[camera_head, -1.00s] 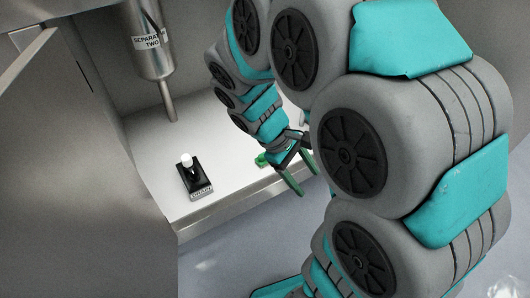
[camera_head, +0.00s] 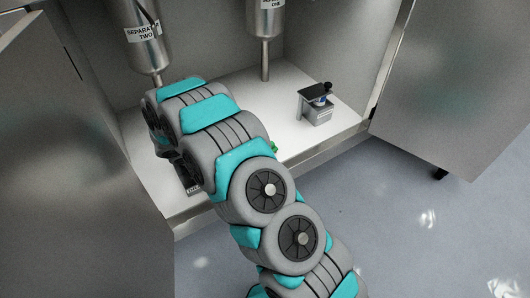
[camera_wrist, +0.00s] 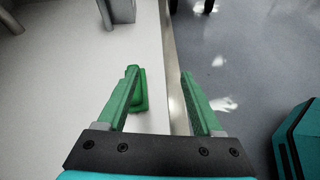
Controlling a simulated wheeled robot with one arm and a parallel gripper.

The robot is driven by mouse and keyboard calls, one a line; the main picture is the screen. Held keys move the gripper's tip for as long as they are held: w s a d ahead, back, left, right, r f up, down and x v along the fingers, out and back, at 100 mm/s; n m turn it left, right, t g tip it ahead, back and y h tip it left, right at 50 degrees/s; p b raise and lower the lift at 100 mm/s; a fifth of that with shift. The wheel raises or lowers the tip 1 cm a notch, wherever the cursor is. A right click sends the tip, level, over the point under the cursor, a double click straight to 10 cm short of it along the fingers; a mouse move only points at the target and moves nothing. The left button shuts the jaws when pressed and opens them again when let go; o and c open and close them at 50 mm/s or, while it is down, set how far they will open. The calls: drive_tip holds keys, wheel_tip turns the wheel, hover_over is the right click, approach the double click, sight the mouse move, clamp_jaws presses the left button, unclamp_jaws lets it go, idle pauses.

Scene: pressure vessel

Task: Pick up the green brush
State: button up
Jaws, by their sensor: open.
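The green brush (camera_wrist: 141,97) lies on the white shelf near its front edge, partly hidden behind my left finger in the wrist view. A small green bit of it (camera_head: 274,147) shows beside my arm in the head view. My gripper (camera_wrist: 158,75) is open, with its two green fingers apart. The brush is by the left finger, and the gap between the fingers spans the shelf edge. Whether the finger touches the brush cannot be told. In the head view my arm hides the gripper.
The white shelf (camera_head: 295,130) ends at a metal front edge (camera_wrist: 172,50) above the grey floor (camera_wrist: 240,60). Two steel separators (camera_head: 265,18) hang above it. A small metal device (camera_head: 316,110) stands at right. Open doors (camera_head: 440,95) flank the cabinet.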

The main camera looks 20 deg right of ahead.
drive_tip(key=w+f+n, duration=0.1)
drive_tip(key=w+a+f+t, duration=0.1)
drive_tip(key=f, duration=0.1)
drive_tip(key=w+a+f+n, duration=0.1)
drive_tip(key=f, duration=0.1)
drive_tip(key=shift+w+n+t, duration=0.2)
drive_tip(key=shift+n+t, duration=0.1)
drive_tip(key=shift+t, duration=0.1)
drive_tip(key=shift+r+x, duration=0.15)
drive_tip(key=shift+x, duration=1.75)
drive_tip(key=shift+r+x, duration=0.15)
drive_tip(key=shift+x, duration=1.8)
drive_tip(key=shift+w+d, duration=0.1)
drive_tip(key=shift+w, duration=0.1)
clamp_jaws()
